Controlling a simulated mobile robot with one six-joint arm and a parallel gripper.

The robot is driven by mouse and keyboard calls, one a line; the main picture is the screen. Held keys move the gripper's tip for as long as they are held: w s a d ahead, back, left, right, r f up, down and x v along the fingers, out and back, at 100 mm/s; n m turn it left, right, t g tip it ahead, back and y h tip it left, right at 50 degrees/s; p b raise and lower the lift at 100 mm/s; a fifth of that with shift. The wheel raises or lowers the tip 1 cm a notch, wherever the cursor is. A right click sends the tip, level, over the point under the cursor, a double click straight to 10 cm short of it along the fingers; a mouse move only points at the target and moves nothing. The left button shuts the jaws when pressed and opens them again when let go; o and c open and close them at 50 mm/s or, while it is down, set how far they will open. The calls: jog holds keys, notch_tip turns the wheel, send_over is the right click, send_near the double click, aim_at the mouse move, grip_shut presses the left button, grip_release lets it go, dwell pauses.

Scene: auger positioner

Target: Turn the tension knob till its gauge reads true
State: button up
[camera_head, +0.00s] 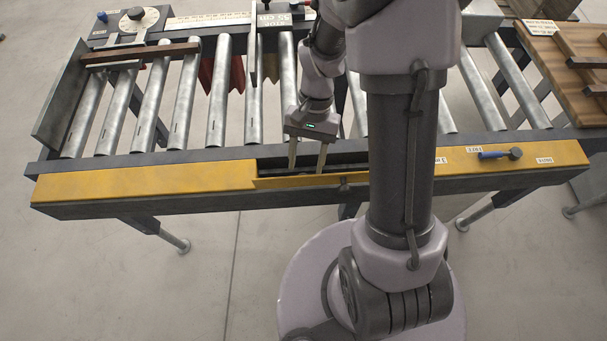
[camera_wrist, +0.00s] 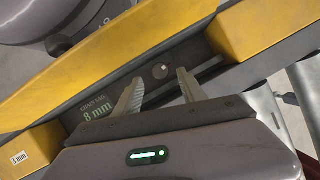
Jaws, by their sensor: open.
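My gripper (camera_head: 306,168) is open, its fingers pointing down into the opening in the yellow side rail. The wrist view also shows my gripper (camera_wrist: 160,77) open and empty. A small round grey part with a pale mark (camera_wrist: 160,71) lies in the dark recess, between and just beyond the fingertips; it may be the tension knob. I see no contact with it. A label reading "8 mm" (camera_wrist: 97,113) is on the recess beside the left finger; its upper line is hard to read. I cannot make out a gauge pointer there.
The yellow rail (camera_head: 140,186) runs along the conveyor's front, its edges close around my fingers. Metal rollers (camera_head: 187,90) lie behind. A round dial (camera_head: 138,18) stands back left. A "3 mm" label (camera_wrist: 18,158) shows left.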

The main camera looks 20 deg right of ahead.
aim_at(304, 174)
jog(key=b+x, duration=0.1)
jog(key=x, duration=0.3)
jog(key=shift+f, duration=0.1)
grip_shut()
